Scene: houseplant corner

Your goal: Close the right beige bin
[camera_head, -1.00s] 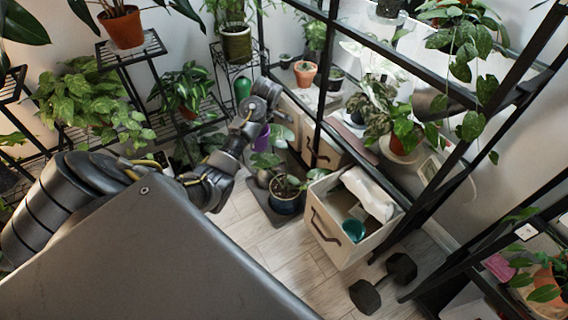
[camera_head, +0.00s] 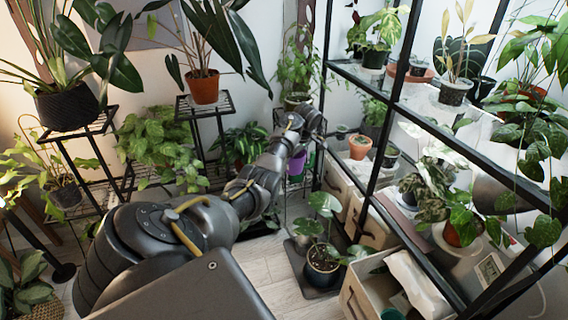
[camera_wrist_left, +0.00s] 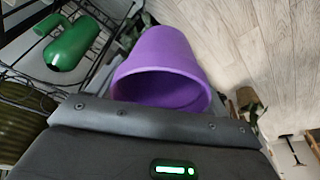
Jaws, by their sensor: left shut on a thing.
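The right beige bin (camera_head: 352,298) is pulled out from the shelf at the bottom right of the head view. Its near part is cut off by the picture's edge. A white cloth (camera_head: 415,282) and a teal cup (camera_head: 391,314) are in it. My left gripper (camera_head: 299,150) is well beyond the bin, near the plant stands, and is shut on a purple pot (camera_head: 297,166). The purple pot (camera_wrist_left: 160,72) fills the middle of the left wrist view, and its inside looks empty. My right gripper is not in view.
Other beige bins (camera_head: 372,228) sit under the black shelf (camera_head: 393,108). A potted plant (camera_head: 322,268) stands on a dark mat between my left arm and the open bin. Bare wooden floor (camera_head: 262,268) lies left of it.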

